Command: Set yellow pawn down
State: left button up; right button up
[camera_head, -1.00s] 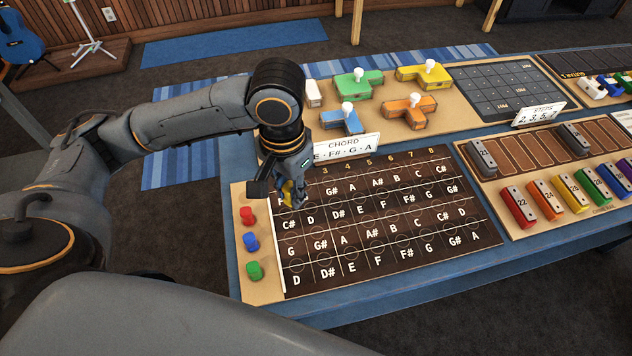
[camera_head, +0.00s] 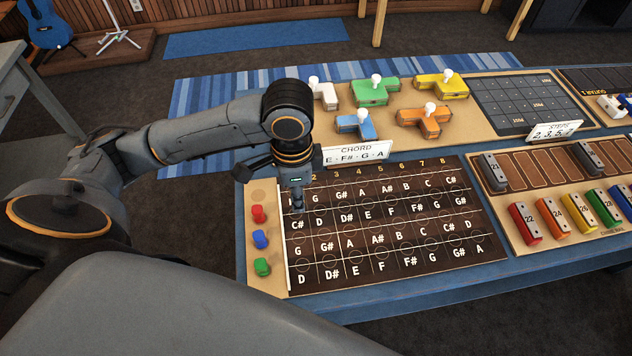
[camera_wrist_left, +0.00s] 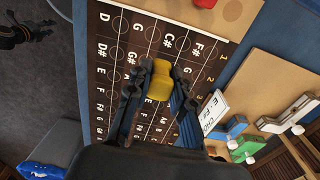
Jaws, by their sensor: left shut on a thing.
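My left gripper (camera_head: 297,202) points down over the left end of the dark lettered fretboard (camera_head: 420,262), near the upper two rows. The yellow pawn is hidden behind the gripper in the head view. In the left wrist view the yellow pawn (camera_wrist_left: 160,81) sits between the two fingers of the left gripper (camera_wrist_left: 159,92), which is shut on it. The fretboard (camera_wrist_left: 108,50) lies beneath it there. I cannot tell whether the pawn touches the board. My right gripper is not in view.
Red (camera_head: 258,214), blue (camera_head: 260,239) and green (camera_head: 262,267) pawns stand on the tan strip left of the fretboard. A white CHORD card (camera_head: 357,154) stands behind the board. Coloured blocks with white knobs, such as the green one (camera_head: 375,92), lie farther back. Coloured chime bars are at right.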

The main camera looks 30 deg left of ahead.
pick_arm(q)
jog(key=w+a+f, duration=0.2)
jog(key=w+f, duration=0.1)
jog(key=w, duration=0.5)
jog(key=p, duration=0.1)
send_over(316, 188)
jog(key=f, duration=0.5)
jog(key=shift+s+f, duration=0.2)
jog(key=shift+s, duration=0.15)
jog(key=shift+w+f, duration=0.35)
jog(key=shift+f, duration=0.1)
notch_tip(316, 188, down, 2)
jog(key=shift+f+p, duration=0.1)
jog(key=shift+p, duration=0.5)
jog(key=shift+f, duration=0.45)
jog(key=shift+f, duration=0.1)
jog(key=o, duration=0.9)
jog(key=shift+c, duration=0.2)
